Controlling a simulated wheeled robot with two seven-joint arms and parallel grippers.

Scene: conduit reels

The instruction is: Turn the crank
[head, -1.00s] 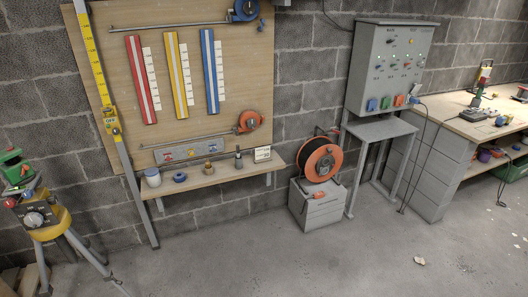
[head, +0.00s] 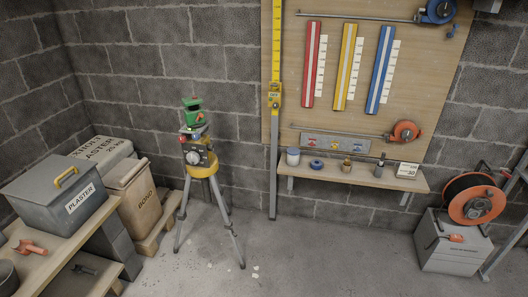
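No crank can be made out for certain at this size. A large orange cable reel (head: 480,203) with a dark hub stands on a grey box (head: 450,256) at the right; a thin dark bar shows near its top edge. Neither of my grippers is in view.
A shelf (head: 400,180) with small jars runs under the board. The concrete floor (head: 330,255) is clear in the middle, with small debris near the tripod.

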